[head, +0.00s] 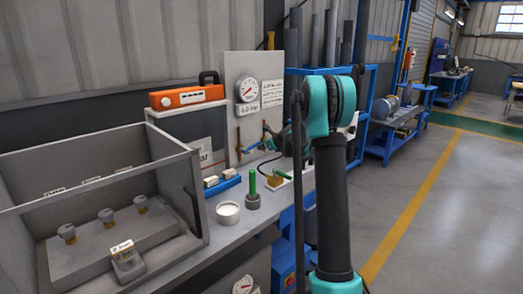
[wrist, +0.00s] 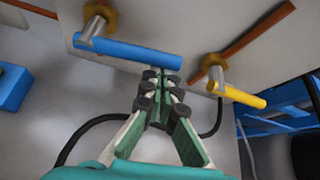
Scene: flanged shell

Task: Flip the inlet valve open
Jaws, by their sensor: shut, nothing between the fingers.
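Two valves show on the pale panel in the wrist view. One has a long blue lever (wrist: 125,53) on a metal stem with a brass nut. The other has a shorter yellow lever (wrist: 240,97) to its lower right. Both levers lie roughly crosswise in that picture. I see no label telling which is the inlet. My gripper (wrist: 161,76) is shut and empty, its tips at the right end of the blue lever; I cannot tell whether they touch it. In the head view the blue lever (head: 253,147) shows left of my gripper (head: 279,138), and my arm hides part of the panel.
A gauge (head: 248,89) is on the upright panel (head: 240,65). An orange device (head: 186,96) sits on a shelf to the left. A black cable (wrist: 75,140) runs behind my fingers.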

